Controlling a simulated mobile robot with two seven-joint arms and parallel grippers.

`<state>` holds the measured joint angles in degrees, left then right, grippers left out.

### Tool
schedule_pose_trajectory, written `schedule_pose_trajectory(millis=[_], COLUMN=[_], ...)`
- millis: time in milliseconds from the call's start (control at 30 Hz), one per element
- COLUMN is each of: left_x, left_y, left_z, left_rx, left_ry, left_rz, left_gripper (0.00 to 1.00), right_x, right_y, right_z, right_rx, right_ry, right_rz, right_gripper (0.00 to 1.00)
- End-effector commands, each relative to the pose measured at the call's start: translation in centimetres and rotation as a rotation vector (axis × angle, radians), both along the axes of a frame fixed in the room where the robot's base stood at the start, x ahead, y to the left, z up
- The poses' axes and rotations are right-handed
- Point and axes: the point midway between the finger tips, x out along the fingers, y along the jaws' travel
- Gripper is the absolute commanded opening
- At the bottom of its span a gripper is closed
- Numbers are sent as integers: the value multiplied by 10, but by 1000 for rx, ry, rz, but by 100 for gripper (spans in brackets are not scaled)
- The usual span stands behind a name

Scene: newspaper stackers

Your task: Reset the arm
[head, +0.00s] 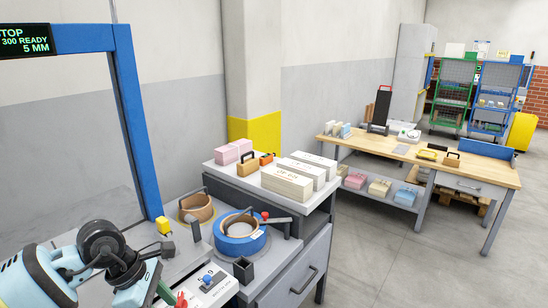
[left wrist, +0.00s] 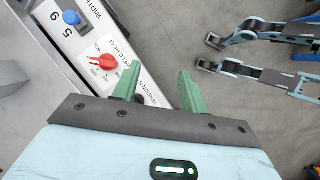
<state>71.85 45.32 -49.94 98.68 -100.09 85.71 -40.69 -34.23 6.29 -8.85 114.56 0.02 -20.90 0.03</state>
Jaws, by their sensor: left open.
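My left arm reaches in at the lower left of the head view. Its gripper (head: 165,294) is at the bottom edge there, beside a white control panel (head: 222,289), and is partly cut off. In the left wrist view the two green fingers of the left gripper (left wrist: 157,88) stand apart with nothing between them. The panel's red knob (left wrist: 102,62) and blue knob (left wrist: 71,17) lie up and left of the fingers. I cannot tell whether a finger touches the panel. My right gripper is not in view.
A blue frame (head: 134,120) rises at the left. Tape rolls (head: 240,236) sit on the machine top. A grey cabinet (head: 300,270) carries bundles of paper (head: 288,183). A wooden table (head: 470,172) stands farther back. The floor (head: 400,265) at the right is clear.

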Motion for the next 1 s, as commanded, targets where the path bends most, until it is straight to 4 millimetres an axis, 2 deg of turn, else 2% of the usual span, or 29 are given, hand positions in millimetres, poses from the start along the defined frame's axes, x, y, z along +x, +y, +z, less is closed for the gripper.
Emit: schedule_pose_trajectory(millis=[33, 333, 500, 600, 767, 867, 1000], left_x=[-9, -52, -82, -93, -99, -99, -100], left_y=[-17, -99, -147, -166, -175, -167, -144], left_z=[-6, -16, -6, 5, 17, 15, -5], left_rx=[-63, -462, -779, -985, -1282, -1445, -1638], left_ry=[29, 212, 407, 555, 808, 972, 1207], left_rz=[2, 102, 255, 396, 673, 880, 1207], left_gripper=[43, 43, 43, 43, 43, 43, 43], right_x=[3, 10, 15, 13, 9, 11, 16], right_y=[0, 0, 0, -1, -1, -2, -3], right_z=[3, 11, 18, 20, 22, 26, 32], right_rx=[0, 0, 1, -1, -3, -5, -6], right_ry=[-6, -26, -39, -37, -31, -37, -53], right_rz=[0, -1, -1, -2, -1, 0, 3], right_gripper=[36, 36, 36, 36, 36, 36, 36])
